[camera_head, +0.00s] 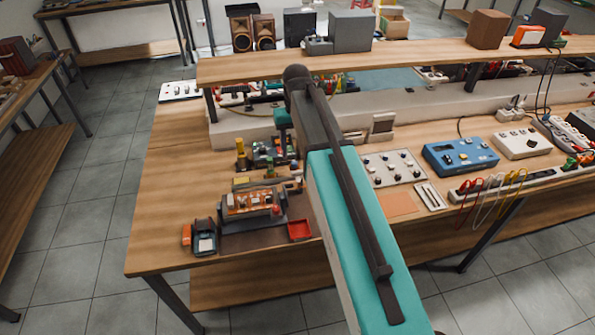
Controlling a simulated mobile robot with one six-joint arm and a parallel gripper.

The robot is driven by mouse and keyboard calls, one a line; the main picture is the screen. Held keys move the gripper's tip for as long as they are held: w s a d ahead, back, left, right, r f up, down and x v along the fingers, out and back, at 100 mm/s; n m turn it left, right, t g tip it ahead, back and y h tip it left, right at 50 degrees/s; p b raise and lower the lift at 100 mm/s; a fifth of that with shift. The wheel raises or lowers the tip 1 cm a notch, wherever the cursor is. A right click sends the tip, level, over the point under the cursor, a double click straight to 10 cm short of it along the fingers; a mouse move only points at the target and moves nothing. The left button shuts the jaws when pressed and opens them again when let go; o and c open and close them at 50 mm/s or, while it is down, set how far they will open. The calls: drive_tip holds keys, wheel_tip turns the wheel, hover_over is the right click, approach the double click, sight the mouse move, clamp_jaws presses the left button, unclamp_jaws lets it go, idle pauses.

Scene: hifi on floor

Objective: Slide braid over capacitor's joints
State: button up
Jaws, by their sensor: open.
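My arm reaches from the bottom right over the bench, and its far end bends down behind the upper link. My gripper (284,148) shows only small and dark there, above the back of the work area; it is open, and I see nothing held in it. An orange circuit board (250,201) sits in a dark holder on the bench, with small parts on it. The capacitor and its joints are too small to tell apart. I cannot make out the braid with certainty.
A dark device with orange parts (202,238) stands at the front left. A yellow bottle (241,153) stands behind. A blue instrument (459,155) is at right. A raised shelf (400,56) spans the bench.

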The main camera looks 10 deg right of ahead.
sight(297, 171)
drive_tip(key=shift+f+b, duration=2.5)
drive_tip(key=shift+f, duration=1.8)
clamp_jaws()
